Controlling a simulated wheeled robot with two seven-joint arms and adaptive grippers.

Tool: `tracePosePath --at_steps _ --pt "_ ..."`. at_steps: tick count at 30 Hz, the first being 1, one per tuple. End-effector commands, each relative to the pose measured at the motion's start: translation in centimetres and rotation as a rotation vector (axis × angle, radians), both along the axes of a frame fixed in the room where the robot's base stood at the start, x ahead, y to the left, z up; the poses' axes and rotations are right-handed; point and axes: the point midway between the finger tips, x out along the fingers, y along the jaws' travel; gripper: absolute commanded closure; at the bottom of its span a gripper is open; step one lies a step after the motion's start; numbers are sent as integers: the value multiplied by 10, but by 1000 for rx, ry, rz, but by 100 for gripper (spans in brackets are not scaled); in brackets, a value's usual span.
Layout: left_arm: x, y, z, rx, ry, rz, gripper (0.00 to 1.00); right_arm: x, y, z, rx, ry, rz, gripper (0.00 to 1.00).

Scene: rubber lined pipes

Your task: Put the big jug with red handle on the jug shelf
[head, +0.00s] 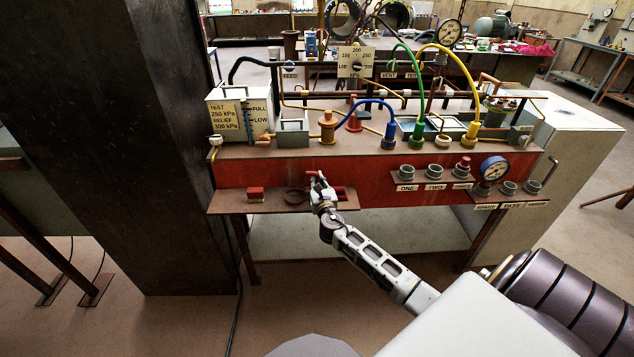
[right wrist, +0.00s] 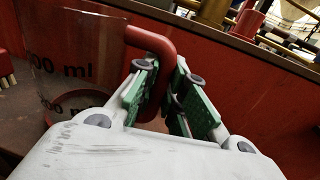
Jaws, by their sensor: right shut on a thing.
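The big jug (right wrist: 75,48) is clear, with dark millilitre marks and a thick red handle (right wrist: 150,38). It fills the left of the right wrist view. My right gripper (right wrist: 165,88) has its green-padded fingers shut around the handle's upright part. In the head view my right gripper (head: 319,181) is at the brown ledge (head: 275,204) on the front of the red bench. The clear jug body hardly shows there. I cannot tell whether the jug touches the ledge, or which surface is the jug shelf. My left gripper is not in view.
A red block (head: 255,193) and a dark ring (head: 295,196) are on the ledge. The red bench (head: 270,172) carries pipes, coloured hoses and gauges above. Labelled ports and a blue gauge (head: 493,168) are to the right. A dark column (head: 110,150) stands left.

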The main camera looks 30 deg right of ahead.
Motion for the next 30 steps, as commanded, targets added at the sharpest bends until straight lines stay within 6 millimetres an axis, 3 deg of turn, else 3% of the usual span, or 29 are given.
tracePosePath --at_steps 3,4,8,21,30 --pt "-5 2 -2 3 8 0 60 0 0 -2 0 -1 0 100" --pt "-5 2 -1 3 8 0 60 0 0 -2 0 0 0 84" --pt "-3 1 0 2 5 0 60 0 0 -1 0 0 0 67" --pt "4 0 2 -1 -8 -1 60 0 0 0 0 0 0 66" --pt "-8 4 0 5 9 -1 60 -13 6 0 -1 1 1 66"
